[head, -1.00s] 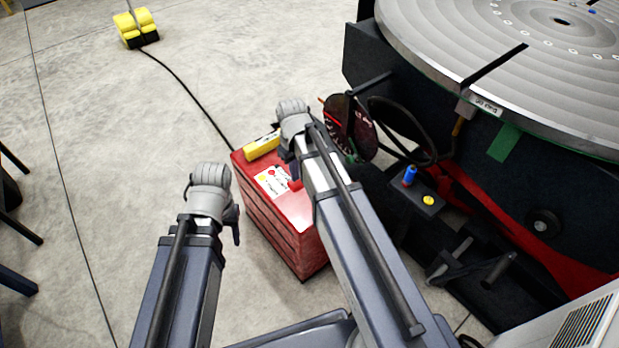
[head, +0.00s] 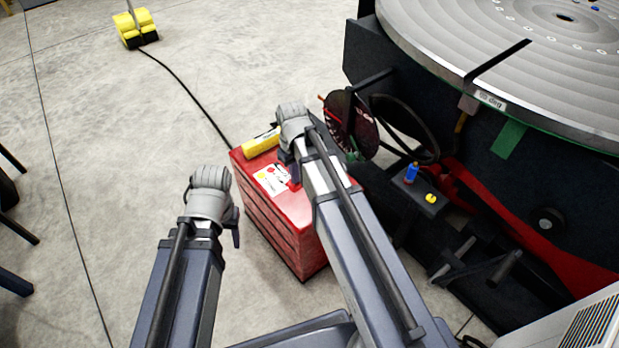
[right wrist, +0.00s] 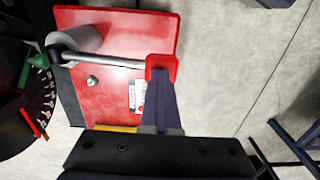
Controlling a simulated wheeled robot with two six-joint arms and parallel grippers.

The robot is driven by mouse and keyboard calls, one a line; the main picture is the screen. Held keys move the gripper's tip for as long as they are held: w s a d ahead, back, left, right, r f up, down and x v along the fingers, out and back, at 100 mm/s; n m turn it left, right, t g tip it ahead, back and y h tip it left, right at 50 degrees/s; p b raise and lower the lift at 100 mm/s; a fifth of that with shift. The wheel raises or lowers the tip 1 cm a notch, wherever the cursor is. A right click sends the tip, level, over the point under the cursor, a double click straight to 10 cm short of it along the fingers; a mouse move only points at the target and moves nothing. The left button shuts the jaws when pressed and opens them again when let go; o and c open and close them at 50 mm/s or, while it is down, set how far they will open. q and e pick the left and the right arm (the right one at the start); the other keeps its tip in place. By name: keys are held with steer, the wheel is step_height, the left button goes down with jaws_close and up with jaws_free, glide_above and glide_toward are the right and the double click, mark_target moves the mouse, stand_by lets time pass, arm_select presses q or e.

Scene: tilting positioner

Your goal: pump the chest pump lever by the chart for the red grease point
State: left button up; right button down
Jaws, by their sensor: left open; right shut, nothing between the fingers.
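The red chest (head: 285,228) stands on the floor, partly behind my right arm. A white chart card (head: 271,180) with coloured spots lies on its top; its writing is too small to read. In the right wrist view, the pump lever is a metal rod (right wrist: 112,60) running from a grey cylinder (right wrist: 75,45) to a red end piece (right wrist: 162,62). My right gripper (right wrist: 161,78) is shut and empty, its tips at that red end piece; whether they touch is unclear. My left gripper (head: 236,238) is open and empty, left of the chest. No red grease point is clearly visible.
A black cable crosses the floor. Floor at left is mostly clear.

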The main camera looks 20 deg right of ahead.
steer(key=shift+d+f+b, duration=0.15)
steer(key=shift+f+b, duration=2.2)
steer(key=shift+f, duration=0.25)
step_height(320, 180, up, 15)
steer(key=p, duration=1.5)
steer(key=shift+f+b, duration=0.4)
steer(key=b, duration=0.6)
glide_above(296, 186)
steer(key=w, duration=0.1)
steer(key=f, duration=0.6)
steer(key=shift+w+d+f, duration=0.15)
steer(key=shift+w+f, duration=0.05)
